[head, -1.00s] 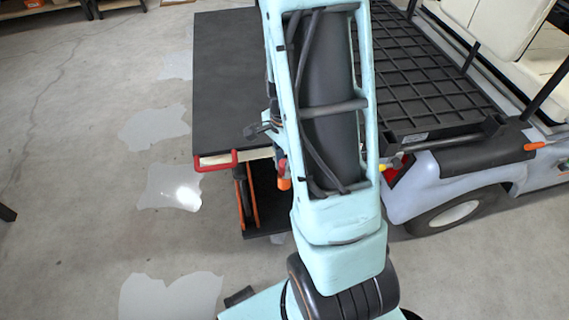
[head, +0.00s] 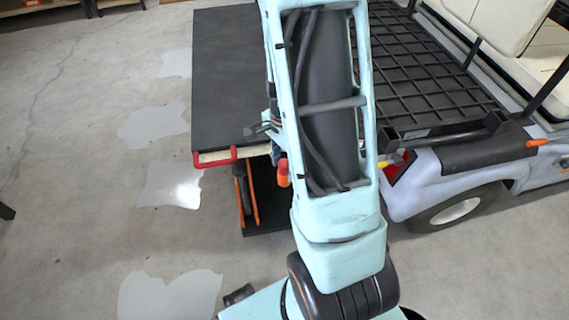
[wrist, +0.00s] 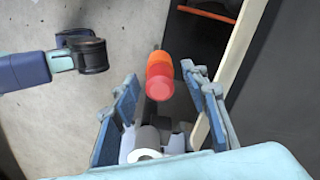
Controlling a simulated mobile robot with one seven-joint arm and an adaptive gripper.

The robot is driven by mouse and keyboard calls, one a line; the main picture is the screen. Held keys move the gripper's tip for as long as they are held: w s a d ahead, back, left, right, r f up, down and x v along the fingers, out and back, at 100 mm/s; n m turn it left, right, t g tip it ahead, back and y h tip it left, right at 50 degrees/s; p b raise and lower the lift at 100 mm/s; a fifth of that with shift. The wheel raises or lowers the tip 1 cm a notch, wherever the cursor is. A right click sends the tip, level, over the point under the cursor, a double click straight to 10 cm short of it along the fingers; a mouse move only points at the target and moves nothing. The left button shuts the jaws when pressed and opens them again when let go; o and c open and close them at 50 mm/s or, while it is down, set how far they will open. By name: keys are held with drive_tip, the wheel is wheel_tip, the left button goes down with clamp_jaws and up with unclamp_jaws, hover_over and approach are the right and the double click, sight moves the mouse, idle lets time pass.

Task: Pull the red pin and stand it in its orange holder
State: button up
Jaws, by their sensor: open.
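A short cylinder, orange at its far part (wrist: 160,62) and red at its near end (wrist: 158,86), lies between the fingers of my gripper (wrist: 160,80) in the wrist view. I cannot tell whether this is the red pin alone or the pin with its orange holder. My gripper is open, with one blue finger on each side and gaps beside the cylinder. In the head view an orange-red piece (head: 283,172) shows just left of my arm, below the dark board; my arm hides my gripper there.
A dark flat board (head: 225,85) with a red handle (head: 215,157) on its edge stands left of my arm. A cart with a black grid bed (head: 430,80) is at the right. A blue-grey bar with a black end (wrist: 85,56) is close left of my gripper. Open floor lies left.

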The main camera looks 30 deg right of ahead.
wheel_tip(320, 180, up, 12)
idle(0.6)
drive_tip(key=shift+c, duration=0.2)
